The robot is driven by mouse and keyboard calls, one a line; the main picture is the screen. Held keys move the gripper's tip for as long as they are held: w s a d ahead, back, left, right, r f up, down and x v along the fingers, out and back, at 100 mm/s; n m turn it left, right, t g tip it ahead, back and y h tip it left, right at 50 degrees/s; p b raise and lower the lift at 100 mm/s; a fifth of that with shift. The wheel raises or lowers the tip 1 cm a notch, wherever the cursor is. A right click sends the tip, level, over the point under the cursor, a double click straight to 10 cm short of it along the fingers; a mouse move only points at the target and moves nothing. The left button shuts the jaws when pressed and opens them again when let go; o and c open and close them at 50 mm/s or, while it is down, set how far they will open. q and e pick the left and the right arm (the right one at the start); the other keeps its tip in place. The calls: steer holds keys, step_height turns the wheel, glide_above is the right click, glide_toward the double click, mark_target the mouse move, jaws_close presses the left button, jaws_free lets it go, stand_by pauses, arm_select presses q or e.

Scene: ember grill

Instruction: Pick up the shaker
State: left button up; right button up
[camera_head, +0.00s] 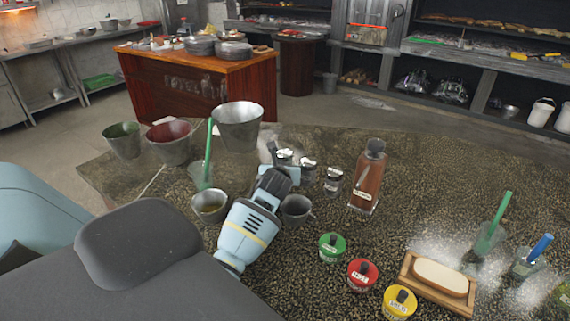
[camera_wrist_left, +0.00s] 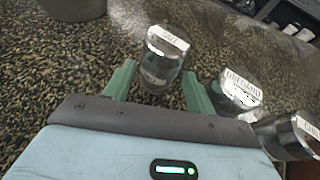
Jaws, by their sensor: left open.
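Three glass shakers with metal tops stand in a row on the dark speckled counter. The left one (camera_head: 285,156), labelled SALT, shows in the left wrist view (camera_wrist_left: 163,60), upright in line with the gap between my fingers. My left gripper (camera_head: 279,160) is open and empty, with its green fingertips (camera_wrist_left: 158,80) near the lower part of this shaker. I cannot tell whether they touch it. The middle shaker (camera_head: 308,169), labelled OREGANO (camera_wrist_left: 238,90), is just right of my right-hand finger. The third shaker (camera_head: 333,181) stands further right (camera_wrist_left: 290,135). My right gripper is not in view.
A brown sauce bottle (camera_head: 368,178) stands right of the shakers. Metal cups (camera_head: 297,208) and a bucket (camera_head: 238,125) stand near my gripper. Green, red and yellow jars (camera_head: 362,273) and a wooden-framed dish (camera_head: 440,280) are at the front right. The counter's right middle is clear.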

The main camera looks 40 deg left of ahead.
arm_select(q)
steer(key=shift+x, duration=1.25)
steer(key=c, duration=0.6)
steer(key=shift+r, duration=0.2)
